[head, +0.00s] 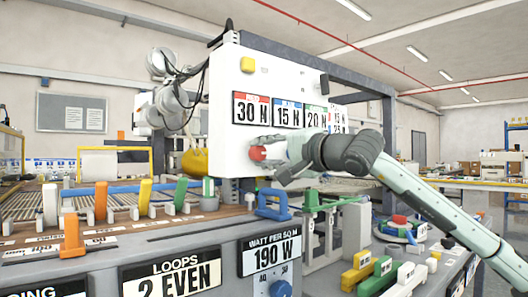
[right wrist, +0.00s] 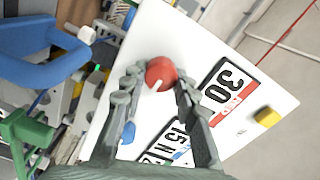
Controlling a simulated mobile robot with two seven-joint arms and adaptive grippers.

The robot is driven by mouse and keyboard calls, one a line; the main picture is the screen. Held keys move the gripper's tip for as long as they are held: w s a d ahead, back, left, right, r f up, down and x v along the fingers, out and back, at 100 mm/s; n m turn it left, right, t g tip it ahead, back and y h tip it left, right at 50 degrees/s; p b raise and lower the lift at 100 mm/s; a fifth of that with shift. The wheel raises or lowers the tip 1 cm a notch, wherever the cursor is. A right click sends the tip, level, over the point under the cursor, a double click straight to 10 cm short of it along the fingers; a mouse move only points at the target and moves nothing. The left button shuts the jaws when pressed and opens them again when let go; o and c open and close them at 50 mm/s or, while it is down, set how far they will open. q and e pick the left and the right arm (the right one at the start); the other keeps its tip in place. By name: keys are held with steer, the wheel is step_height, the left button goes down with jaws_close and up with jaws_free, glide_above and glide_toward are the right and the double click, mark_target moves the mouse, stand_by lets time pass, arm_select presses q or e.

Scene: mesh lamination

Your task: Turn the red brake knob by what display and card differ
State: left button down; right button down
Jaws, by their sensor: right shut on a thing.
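The red brake knob (head: 257,153) sits low on the white panel (head: 262,84), under the displays. My right gripper (head: 265,155) is shut on it; the right wrist view shows the red knob (right wrist: 161,73), with a white mark, between the fingertips (right wrist: 158,88). The red-topped display (head: 251,108) reads 30 N. The blue-topped display (head: 287,113) reads 15 N and the green-topped one (head: 316,116) 20 N. A card (head: 339,115) to their right shows small figures, partly hidden by my arm; its top line seems to read 15 N. My left gripper is not in view.
A yellow button (head: 248,65) is on the panel's upper left. A console with upright colored levers and signs "LOOPS 2 EVEN" (head: 172,280) and "190 W" (head: 270,255) stands in front. A blue handle (head: 272,205) and a green frame (head: 325,203) stand below the panel.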

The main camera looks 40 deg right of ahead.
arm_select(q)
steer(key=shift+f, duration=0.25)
arm_select(e)
steer(key=shift+n, duration=0.5)
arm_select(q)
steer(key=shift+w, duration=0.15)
arm_select(e)
steer(key=c, duration=1.2)
jaws_free()
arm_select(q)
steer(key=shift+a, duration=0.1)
arm_select(e)
steer(key=shift+o, duration=0.2)
